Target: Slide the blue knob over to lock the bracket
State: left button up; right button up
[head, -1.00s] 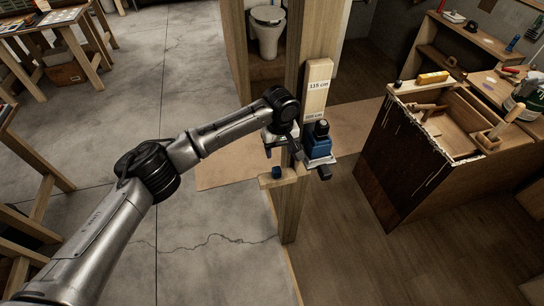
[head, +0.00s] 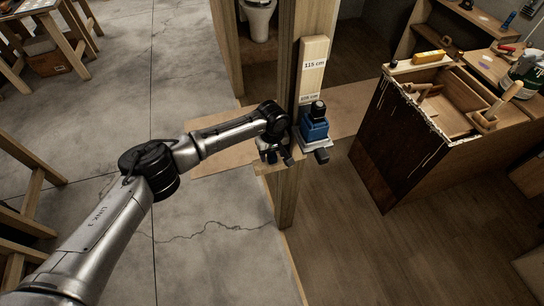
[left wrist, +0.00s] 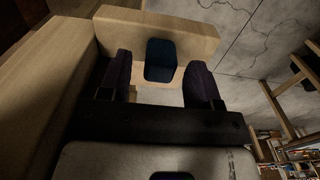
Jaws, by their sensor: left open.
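The blue knob (left wrist: 160,60) shows in the left wrist view, in front of a pale wooden ledge. It sits between the two dark fingers of my left gripper (head: 275,157), which is open, with gaps visible on both sides of the knob. In the head view the gripper hides the knob at the small wooden ledge (head: 262,168) on the post. A blue device (head: 314,126) with a black cap sits on a pale bracket plate (head: 318,143) just right of the gripper. My right gripper is not in view.
The wooden post (head: 288,200) stands beside the gripper, with a marked board (head: 313,75) reading 115 cm above. A workbench cabinet (head: 400,150) with tools stands to the right. Open concrete floor (head: 200,220) lies to the left.

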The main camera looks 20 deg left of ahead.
pick_arm(q)
jog(key=shift+f, duration=0.95)
grip_shut()
